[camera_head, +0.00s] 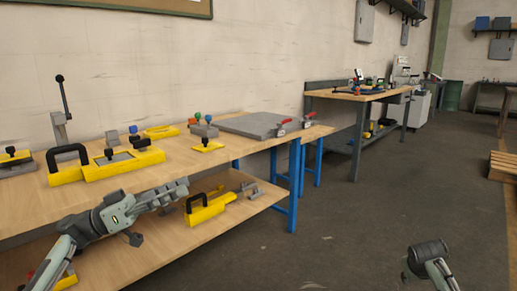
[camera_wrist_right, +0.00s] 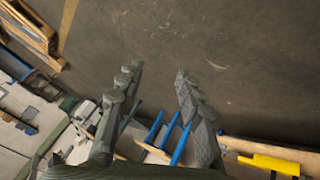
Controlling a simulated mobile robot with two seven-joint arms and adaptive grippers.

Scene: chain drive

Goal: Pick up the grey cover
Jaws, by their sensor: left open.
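A wide, flat grey plate (camera_head: 255,124) lies on the wooden workbench top near its far right end; it may be the grey cover, but I cannot tell for sure. Red-handled clamps (camera_head: 282,126) stand at its right side. My left gripper (camera_head: 182,189) is open and empty at the bench's front edge, left of the plate and nearer to me. In the head view only part of my right arm shows, low at the right.
A yellow fixture with black knobs (camera_head: 125,163) and several small coloured-knob parts stand on the bench (camera_head: 50,210). A yellow piece with a black handle (camera_head: 207,208) lies on the lower shelf. A second bench (camera_head: 365,96) stands farther back.

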